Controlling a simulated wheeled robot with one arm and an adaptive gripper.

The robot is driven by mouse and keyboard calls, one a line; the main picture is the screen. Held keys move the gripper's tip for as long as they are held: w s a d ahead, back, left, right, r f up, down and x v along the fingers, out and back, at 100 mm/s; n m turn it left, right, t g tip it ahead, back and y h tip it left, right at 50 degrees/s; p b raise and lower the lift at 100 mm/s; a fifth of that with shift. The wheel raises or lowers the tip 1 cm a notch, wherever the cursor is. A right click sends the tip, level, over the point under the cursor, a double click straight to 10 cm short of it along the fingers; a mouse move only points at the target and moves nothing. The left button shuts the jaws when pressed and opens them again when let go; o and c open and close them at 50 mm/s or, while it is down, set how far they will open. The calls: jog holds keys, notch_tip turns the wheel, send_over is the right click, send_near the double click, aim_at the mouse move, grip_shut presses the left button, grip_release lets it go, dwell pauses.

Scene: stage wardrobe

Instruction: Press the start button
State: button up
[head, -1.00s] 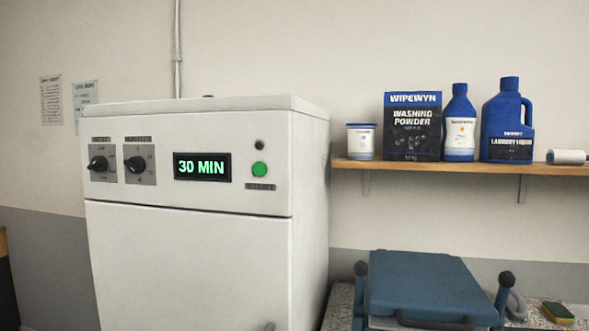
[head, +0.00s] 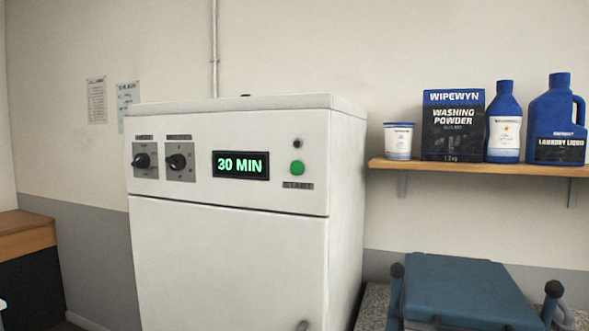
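The green start button (head: 297,168) is round and sits at the right end of the control panel of a white machine (head: 230,260). A label reading START is below it and a small dark lamp (head: 297,143) is above it. The display (head: 240,165) left of the button reads 30 MIN in green. Two black knobs (head: 142,160) (head: 177,161) on grey plates are farther left. The machine's front door is shut. My gripper is not in view.
A wooden shelf (head: 470,168) to the right holds a white tub (head: 398,141), a washing powder box (head: 453,125) and two blue bottles (head: 504,122) (head: 556,120). A blue folded item (head: 465,290) stands below the shelf. A wooden-topped unit (head: 25,235) is at left.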

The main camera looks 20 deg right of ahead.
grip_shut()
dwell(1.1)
